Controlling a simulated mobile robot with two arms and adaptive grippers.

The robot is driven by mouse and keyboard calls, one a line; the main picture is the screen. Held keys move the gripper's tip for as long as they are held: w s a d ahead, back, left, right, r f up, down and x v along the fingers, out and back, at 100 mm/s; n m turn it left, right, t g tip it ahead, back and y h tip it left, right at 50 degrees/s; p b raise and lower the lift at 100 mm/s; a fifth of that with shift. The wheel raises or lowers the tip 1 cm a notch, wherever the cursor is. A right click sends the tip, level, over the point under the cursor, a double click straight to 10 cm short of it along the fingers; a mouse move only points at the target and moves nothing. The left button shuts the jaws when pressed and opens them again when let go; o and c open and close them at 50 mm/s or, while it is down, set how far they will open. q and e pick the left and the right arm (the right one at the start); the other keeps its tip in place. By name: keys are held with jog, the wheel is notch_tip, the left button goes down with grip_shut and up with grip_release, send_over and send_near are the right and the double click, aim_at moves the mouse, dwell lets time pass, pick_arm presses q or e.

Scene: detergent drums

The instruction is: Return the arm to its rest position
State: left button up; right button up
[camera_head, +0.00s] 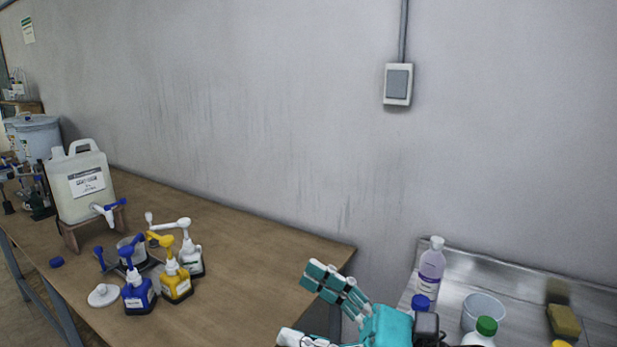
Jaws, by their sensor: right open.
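My right gripper (300,307) is in the lower middle of the head view, by the near right corner of the wooden table (258,270). Its teal and grey fingers are spread apart, pointing left, with nothing between them. The teal body behind it runs off the bottom edge of the view. My left gripper is not in view.
Blue, yellow and white pump bottles (176,282) stand on the table, left of the gripper. A white canister with a tap (82,185) stands behind them on a wooden stand. At right, a metal counter (455,267) holds a purple-labelled bottle (431,270), a tub (482,312) and a sponge (563,321).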

jog(key=w+d+f+m+t+h, duration=0.2)
jog(key=w+d+m+t+h, duration=0.35)
jog(key=m, duration=0.95)
jog(key=w+d+f+m+t+h, duration=0.25)
jog(key=d+m+t+h, duration=0.45)
jog(key=m+t+h, duration=0.5)
jog(key=s+d+f+m+g+h, duration=0.15)
jog(key=d+f+m+g, duration=0.25)
jog(key=f+m, duration=0.4)
jog(key=s+d+f+m+g+h, duration=0.1)
jog(key=d+f+m+g+h, duration=0.25)
jog(key=f+m, duration=0.45)
jog(key=s+f+m+g+y, duration=0.1)
jog(key=s+f+m+g, duration=0.6)
jog(key=s+f+g, duration=0.9)
jog(key=s+f+t, duration=0.1)
jog(key=s+f, duration=0.3)
jog(key=f, duration=1.1)
jog(key=s+f+t, duration=0.2)
jog(key=s+f, duration=0.1)
jog(key=f, duration=1.2)
jog(key=s+d+f, duration=0.1)
jog(key=s+f, duration=0.6)
jog(key=s, duration=0.1)
jog(key=s+d+f+g, duration=0.1)
jog(key=s+d+f, duration=0.1)
jog(key=s+f, duration=0.5)
jog(key=shift+s+d+f+n, duration=0.3)
jog(key=shift+s+f, duration=0.1)
jog(key=shift+s, duration=0.2)
